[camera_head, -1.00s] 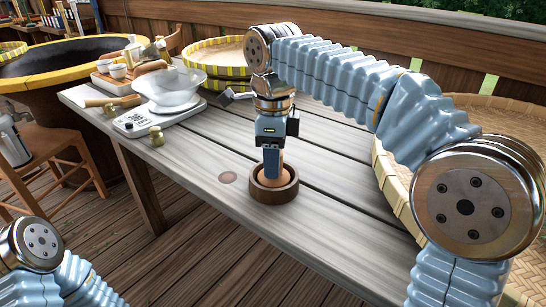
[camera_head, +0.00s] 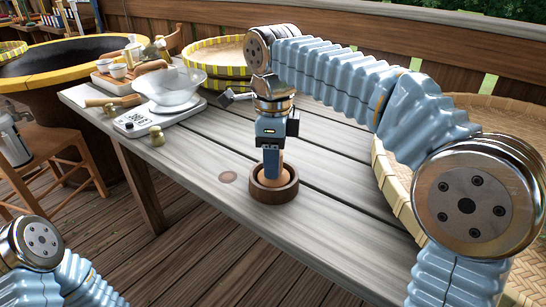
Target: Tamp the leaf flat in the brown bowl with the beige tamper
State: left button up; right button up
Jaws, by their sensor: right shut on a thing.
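The brown bowl (camera_head: 272,193) stands on the grey wooden table, right of a dark round spot. The beige tamper (camera_head: 284,174) is upright inside the bowl, mostly covered by my right gripper. My right gripper (camera_head: 272,165) points straight down over the bowl and is shut on the tamper. The leaf is hidden inside the bowl by the tamper and gripper. My left gripper is out of view; only part of my left arm shows at the lower left.
Yellow-rimmed baskets (camera_head: 215,58) stand behind. A large woven tray (camera_head: 394,187) lies at the right. The table left of the bowl is clear.

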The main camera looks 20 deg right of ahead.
jog(key=shift+f, duration=0.15)
notch_tip(320, 180, up, 5)
jog(key=p, duration=0.5)
jog(key=shift+r, duration=1.15)
